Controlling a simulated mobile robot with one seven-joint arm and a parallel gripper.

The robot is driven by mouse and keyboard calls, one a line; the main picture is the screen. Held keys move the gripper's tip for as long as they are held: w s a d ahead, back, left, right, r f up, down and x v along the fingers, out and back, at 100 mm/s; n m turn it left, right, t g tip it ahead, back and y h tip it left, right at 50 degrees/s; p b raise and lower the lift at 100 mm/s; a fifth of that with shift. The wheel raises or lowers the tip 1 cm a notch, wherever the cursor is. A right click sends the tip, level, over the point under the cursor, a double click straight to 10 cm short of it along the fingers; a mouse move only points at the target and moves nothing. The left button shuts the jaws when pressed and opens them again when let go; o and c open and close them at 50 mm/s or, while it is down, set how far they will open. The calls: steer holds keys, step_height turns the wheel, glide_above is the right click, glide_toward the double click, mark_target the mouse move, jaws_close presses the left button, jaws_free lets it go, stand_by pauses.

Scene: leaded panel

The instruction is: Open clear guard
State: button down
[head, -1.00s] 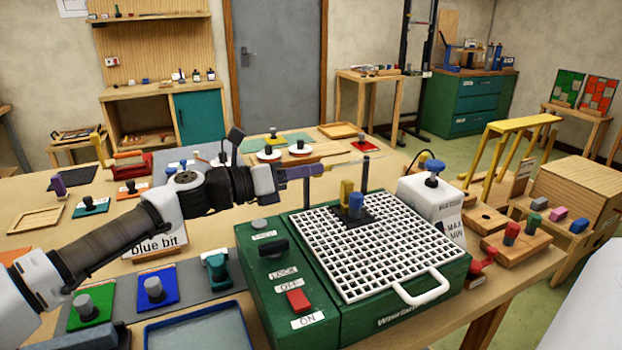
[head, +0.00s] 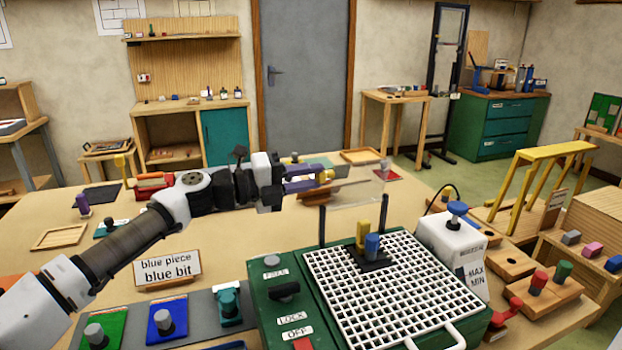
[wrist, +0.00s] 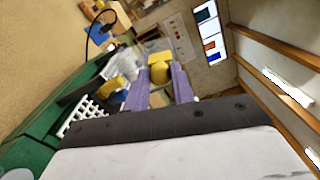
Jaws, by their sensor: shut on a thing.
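My gripper (head: 318,180) is stretched out above the back of the green machine (head: 262,325). Its purple fingers are shut on a yellow knob (wrist: 160,70), seen between the fingertips in the wrist view; it also shows as a small yellow spot in the head view (head: 326,176). A faint see-through pane, likely the clear guard (head: 358,190), shows just right of the fingertips. Its edges are hard to make out, and I cannot tell its exact tilt. Two dark posts (head: 322,226) rise at the machine's back. The white grid (head: 395,300) lies open to view below.
A yellow block (head: 362,234) and a blue knob (head: 372,247) stand on a dark plate on the grid. A white box (head: 450,245) with a blue knob stands right of the machine. Blue and green pads with knobs lie at front left. The table behind is partly clear.

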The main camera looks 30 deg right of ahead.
steer(key=shift+w+n, duration=0.35)
steer(key=shift+n, duration=0.05)
steer(key=c, duration=1.2)
jaws_free()
steer(key=b+v, duration=0.4)
steer(key=v, duration=0.9)
steer(key=shift+w+a+r, duration=0.1)
steer(key=shift+w+a, duration=0.05)
steer(key=shift+a, duration=0.2)
